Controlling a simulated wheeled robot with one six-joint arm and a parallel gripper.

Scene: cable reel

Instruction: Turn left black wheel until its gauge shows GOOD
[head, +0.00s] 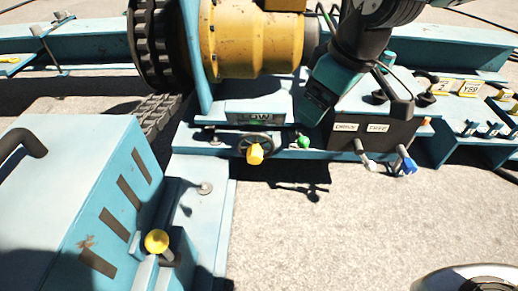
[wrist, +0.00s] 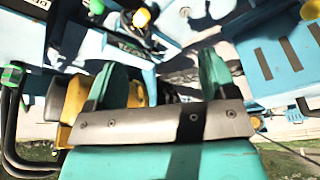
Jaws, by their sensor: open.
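A small black wheel (head: 250,138) with a yellow knob (head: 255,154) sits on the front of the blue frame, below the reel. Its yellow knob also shows near the top of the wrist view (wrist: 141,18). My gripper (head: 311,106) hangs from the upper right, above and to the right of the wheel and apart from it. In the wrist view its two teal fingers (wrist: 160,80) are spread with nothing held between them. A dark plate (head: 262,118) with lettering sits above the wheel. I cannot make out a gauge reading.
A green knob (head: 303,142) is just right of the wheel. A black box (head: 372,133) with labels and levers stands farther right. The yellow reel drum (head: 250,40) is behind. A blue housing (head: 75,205) and yellow-knobbed lever (head: 157,241) are front left. Concrete at front centre is clear.

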